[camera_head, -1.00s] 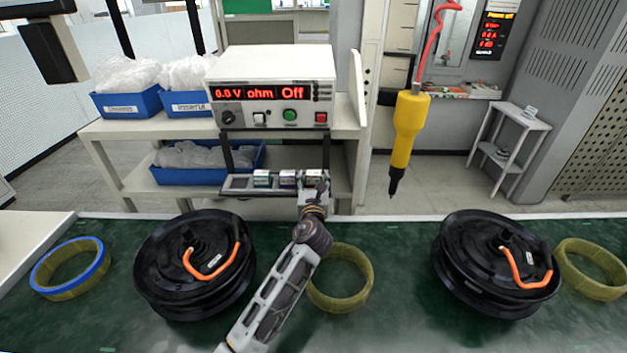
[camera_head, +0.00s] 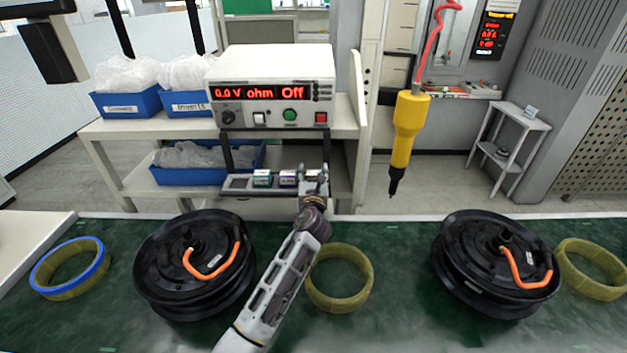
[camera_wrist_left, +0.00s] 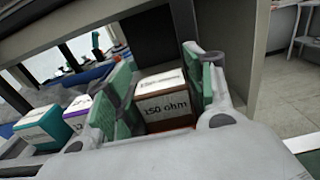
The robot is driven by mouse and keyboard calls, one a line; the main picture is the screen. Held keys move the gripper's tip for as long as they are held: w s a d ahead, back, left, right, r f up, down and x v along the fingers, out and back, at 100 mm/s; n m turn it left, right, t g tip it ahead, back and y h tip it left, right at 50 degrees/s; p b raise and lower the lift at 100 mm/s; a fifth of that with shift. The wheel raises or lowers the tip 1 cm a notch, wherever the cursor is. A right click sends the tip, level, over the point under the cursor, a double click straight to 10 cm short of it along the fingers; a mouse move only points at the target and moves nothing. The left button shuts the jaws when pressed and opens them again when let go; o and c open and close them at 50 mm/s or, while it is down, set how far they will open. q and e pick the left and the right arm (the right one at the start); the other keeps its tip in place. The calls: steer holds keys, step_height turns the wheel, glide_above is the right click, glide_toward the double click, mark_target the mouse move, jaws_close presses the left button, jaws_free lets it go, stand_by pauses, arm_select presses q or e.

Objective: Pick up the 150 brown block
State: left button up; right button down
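The brown block (camera_wrist_left: 163,105), with a white label reading 150 ohm, stands in the rack between the two green-padded fingers of my left gripper (camera_wrist_left: 165,88) in the left wrist view. The fingers are apart, one on each side of the block; firm contact is not visible. In the head view my left gripper (camera_head: 314,184) is at the right end of the rack and largely covers this block. My right gripper is in neither current view.
A teal block (camera_head: 262,178) and a purple block (camera_head: 288,178) stand to the left in the same rack (camera_head: 238,184), below the ohm meter (camera_head: 270,90). Motor hubs (camera_head: 195,262) (camera_head: 495,262) and a yellow ring (camera_head: 340,280) lie on the green bench. A yellow screwdriver (camera_head: 408,130) hangs at right.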

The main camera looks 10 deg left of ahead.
mark_target(314, 173)
arm_select(q)
steer(key=c, duration=0.7)
arm_select(e)
steer(key=shift+a, duration=0.7)
